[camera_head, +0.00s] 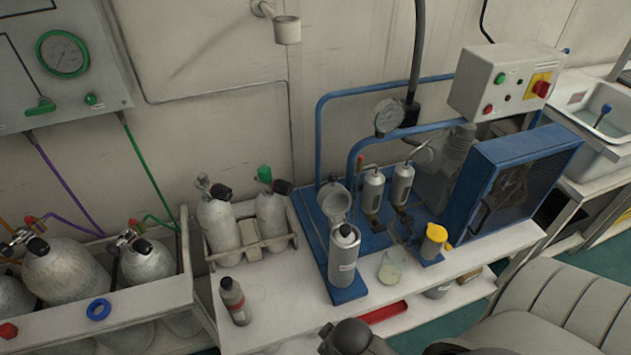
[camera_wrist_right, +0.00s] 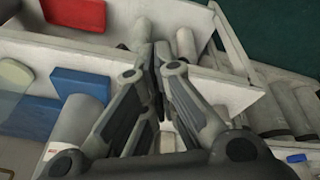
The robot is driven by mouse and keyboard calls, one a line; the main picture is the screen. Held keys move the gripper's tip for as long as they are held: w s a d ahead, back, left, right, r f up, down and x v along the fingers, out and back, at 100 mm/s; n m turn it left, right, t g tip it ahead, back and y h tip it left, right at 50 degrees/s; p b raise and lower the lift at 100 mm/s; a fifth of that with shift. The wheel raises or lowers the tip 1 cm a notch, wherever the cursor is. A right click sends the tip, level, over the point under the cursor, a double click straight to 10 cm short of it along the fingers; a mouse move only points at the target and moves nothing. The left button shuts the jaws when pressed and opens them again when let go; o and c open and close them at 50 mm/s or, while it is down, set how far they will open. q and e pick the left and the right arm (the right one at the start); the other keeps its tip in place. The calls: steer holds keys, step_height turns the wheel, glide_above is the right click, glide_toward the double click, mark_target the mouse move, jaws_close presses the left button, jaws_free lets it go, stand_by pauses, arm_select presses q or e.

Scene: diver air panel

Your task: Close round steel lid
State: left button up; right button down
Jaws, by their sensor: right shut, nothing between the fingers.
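The round steel lid (camera_head: 334,201) stands tilted up at the back of a grey steel canister (camera_head: 344,262), on the blue compressor base. The canister's dark top is uncovered, and the lid is raised behind it. My right gripper shows in the wrist view (camera_wrist_right: 158,62), its fingers together with nothing between them. The lid cannot be made out in that view. In the head view only a dark part of my arm shows at the bottom edge, below and apart from the canister. My left gripper is not in view.
A glass beaker (camera_head: 391,266) and a yellow-topped canister (camera_head: 433,240) stand right of the canister. A dark grey bottle (camera_head: 235,301) stands left on the white bench (camera_head: 290,309). A pressure gauge (camera_head: 389,116) rises behind. A red box (camera_wrist_right: 76,14) shows near my right gripper.

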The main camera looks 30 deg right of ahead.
steer(key=w+d+r+n+t+h, duration=0.2)
steer(key=w+d+r+n+h, duration=0.3)
steer(key=w+r, duration=0.85)
steer(key=w+d+r+n+t+h, duration=0.1)
steer(key=w+r+n+t+h, duration=0.1)
steer(key=w+r+h, duration=0.85)
steer(key=w+d+f+y+p, duration=0.1)
steer(key=w+d+y+p, duration=0.1)
steer(key=w+d, duration=0.4)
steer(key=d+y, duration=0.1)
steer(key=d, duration=0.2)
steer(key=shift+y+p, duration=0.3)
steer(key=shift+y, duration=0.05)
steer(key=shift+w+d+f, duration=0.1)
